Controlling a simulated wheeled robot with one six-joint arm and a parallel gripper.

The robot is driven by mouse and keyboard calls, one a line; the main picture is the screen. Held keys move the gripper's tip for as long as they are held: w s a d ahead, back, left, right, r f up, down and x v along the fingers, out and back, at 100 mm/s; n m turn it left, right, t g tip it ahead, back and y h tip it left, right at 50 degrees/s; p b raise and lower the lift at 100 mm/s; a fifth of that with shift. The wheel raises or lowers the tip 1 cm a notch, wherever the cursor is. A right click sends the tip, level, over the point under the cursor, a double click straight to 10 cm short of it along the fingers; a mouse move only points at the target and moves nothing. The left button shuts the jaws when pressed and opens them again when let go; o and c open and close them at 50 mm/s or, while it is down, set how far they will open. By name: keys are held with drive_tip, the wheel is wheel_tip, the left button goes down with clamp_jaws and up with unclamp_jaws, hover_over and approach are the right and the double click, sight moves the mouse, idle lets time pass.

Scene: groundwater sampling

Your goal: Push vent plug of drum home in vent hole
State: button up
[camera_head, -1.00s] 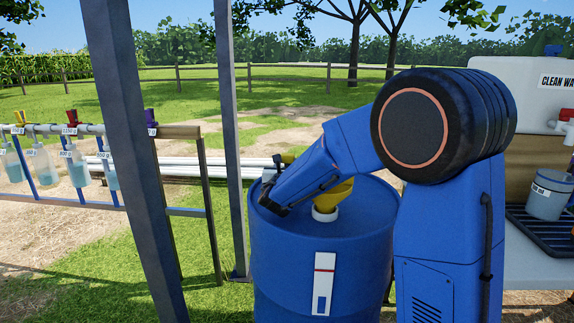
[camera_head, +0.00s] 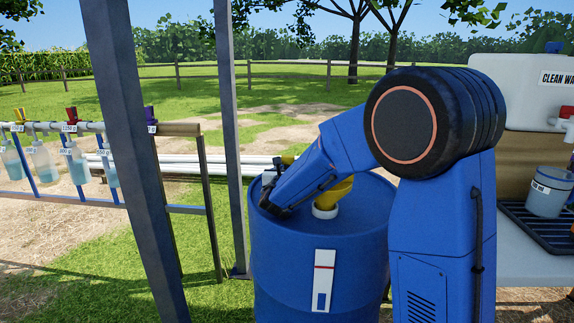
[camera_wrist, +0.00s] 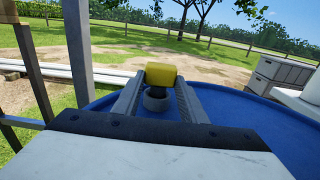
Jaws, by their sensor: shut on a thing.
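The blue drum (camera_head: 285,245) stands upright in the middle of the head view. Its blue top (camera_wrist: 240,115) also fills much of the wrist view. The vent plug (camera_wrist: 161,74) has a yellow cap and a dark lower part. My gripper (camera_wrist: 158,86) is shut on it, one grey finger on each side. A grey ring-shaped collar (camera_wrist: 157,103) on the drum top lies right under the plug. The dark part meets the ring's opening in the picture; how deep it sits I cannot tell.
Grey posts (camera_head: 228,130) rise left of the drum. A bench with a blue-grey jug (camera_head: 549,192) is at the right.

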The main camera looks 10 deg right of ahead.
drive_tip(key=shift+f, duration=0.4)
drive_tip(key=shift+r, duration=0.1)
drive_tip(key=shift+r, duration=0.8)
drive_tip(key=shift+f, duration=0.9)
idle(1.2)
drive_tip(key=o, duration=1.1)
drive_tip(key=shift+s+f, duration=0.1)
drive_tip(key=v, duration=1.7)
drive_tip(key=shift+s, duration=0.15)
